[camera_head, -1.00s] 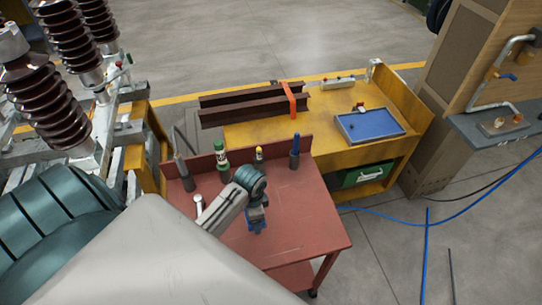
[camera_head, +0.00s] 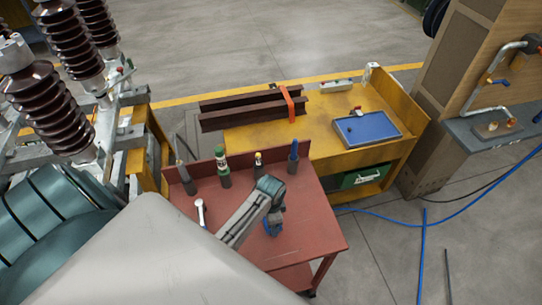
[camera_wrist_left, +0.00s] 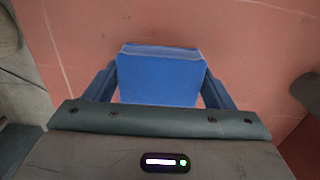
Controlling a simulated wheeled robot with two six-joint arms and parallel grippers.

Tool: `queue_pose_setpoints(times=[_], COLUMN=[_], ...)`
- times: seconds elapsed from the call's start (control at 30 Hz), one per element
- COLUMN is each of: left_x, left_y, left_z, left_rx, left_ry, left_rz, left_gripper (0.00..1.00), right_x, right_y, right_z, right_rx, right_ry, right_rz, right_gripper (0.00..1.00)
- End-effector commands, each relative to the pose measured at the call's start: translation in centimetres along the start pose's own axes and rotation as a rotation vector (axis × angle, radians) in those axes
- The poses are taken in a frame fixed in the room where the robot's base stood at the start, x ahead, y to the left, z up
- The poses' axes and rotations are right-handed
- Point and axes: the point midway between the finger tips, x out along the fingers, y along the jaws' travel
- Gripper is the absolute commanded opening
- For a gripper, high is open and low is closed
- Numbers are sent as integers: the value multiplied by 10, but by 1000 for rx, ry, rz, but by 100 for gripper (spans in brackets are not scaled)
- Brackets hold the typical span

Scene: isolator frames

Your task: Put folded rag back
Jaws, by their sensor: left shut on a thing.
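The folded rag is a blue block-like bundle, seen in the left wrist view (camera_wrist_left: 158,76) between my left gripper's fingers. My right gripper is not in view.
Along the table's back stand a green-and-white bottle (camera_head: 221,158), a yellow-topped item (camera_head: 258,163) and a blue-handled tool (camera_head: 293,155). A metal wrench (camera_head: 200,212) is at the left. The table's right part is clear. A yellow bench (camera_head: 330,100) with a blue tray (camera_head: 367,128) stands behind.

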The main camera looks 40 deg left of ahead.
Motion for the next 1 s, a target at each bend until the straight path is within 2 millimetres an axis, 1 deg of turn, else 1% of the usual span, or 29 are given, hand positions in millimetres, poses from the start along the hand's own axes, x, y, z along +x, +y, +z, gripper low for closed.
queue_pose_setpoints(times=[0.07, 0.1, 0.2, 0.47, 0.57, 0.63, 0.77, 1.0], left_x=[2, 2, 2, 2, -2, -9, -31, -84], left_y=[0, 0, 0, 0, 0, -1, -1, -2], left_z=[0, 0, 0, 0, 0, 0, 0, -1], left_rx=[0, 0, 0, 0, 0, 0, 1, 0], left_ry=[0, 0, 0, 0, 0, 2, 3, 4], left_rz=[0, 0, 0, 0, -1, -2, -4, -5], left_gripper=[55, 81, 98, 98, 98, 98, 98, 98], right_x=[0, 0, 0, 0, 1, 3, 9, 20], right_y=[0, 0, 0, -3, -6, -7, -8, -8], right_z=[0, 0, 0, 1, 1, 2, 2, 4], right_rx=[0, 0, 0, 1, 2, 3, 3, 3], right_ry=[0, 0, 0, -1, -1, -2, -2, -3], right_rz=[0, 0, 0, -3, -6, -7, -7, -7], right_gripper=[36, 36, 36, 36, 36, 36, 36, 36])
